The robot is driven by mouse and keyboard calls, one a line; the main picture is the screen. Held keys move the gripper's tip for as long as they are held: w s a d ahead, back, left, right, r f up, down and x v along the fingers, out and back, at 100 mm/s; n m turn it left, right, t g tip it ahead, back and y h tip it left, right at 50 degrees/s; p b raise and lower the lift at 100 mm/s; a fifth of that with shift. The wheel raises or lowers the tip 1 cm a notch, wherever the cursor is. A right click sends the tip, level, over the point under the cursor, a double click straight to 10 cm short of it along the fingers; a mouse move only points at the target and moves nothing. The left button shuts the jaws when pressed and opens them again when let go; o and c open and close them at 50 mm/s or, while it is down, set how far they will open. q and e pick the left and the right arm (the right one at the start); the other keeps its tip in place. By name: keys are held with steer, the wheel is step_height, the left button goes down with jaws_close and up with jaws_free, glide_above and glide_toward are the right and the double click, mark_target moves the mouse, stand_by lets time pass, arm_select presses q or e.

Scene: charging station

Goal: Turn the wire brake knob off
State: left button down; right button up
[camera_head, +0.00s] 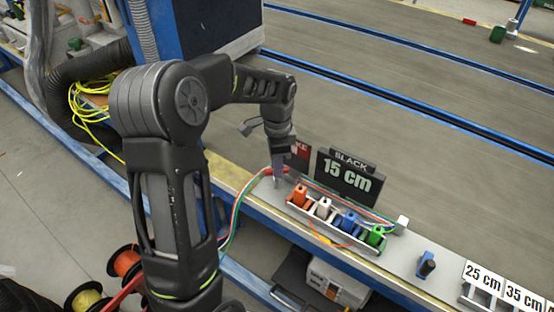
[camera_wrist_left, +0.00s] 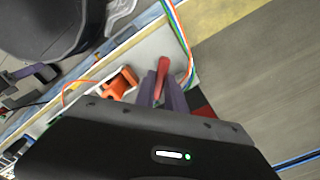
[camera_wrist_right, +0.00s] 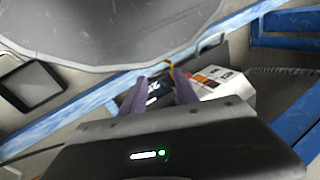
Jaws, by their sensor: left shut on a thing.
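The wire brake knob (camera_wrist_left: 161,76) shows in the left wrist view as a red lever between my left gripper's purple-grey fingers. My left gripper (camera_head: 280,180) is shut on it at the left end of the grey bench ledge. In the head view the knob is hidden by the gripper. The red brake sign (camera_head: 303,151) stands just behind, mostly covered by my arm. My right gripper (camera_wrist_right: 160,80) shows only in its own wrist view; its fingers are apart with nothing clearly held.
A tray of orange (camera_head: 299,197), white, blue and green (camera_head: 375,236) clamps lies right of the left gripper. Coloured wires run along it. A dark blue tool (camera_head: 427,264) and length labels (camera_head: 483,276) are further right.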

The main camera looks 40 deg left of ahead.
arm_select(q)
steer(key=n+p, duration=0.2)
steer(key=n, duration=0.2)
steer(key=shift+r+n, duration=0.15)
steer(key=shift+n, duration=0.15)
steer(key=n+p, duration=0.1)
steer(key=n, duration=0.3)
steer(key=shift+p, duration=0.4)
steer(key=shift+n, duration=0.3)
steer(key=c, duration=1.4)
jaws_free()
step_height(320, 180, up, 8)
steer(key=shift+f+p, duration=0.2)
steer(key=shift+p, duration=0.55)
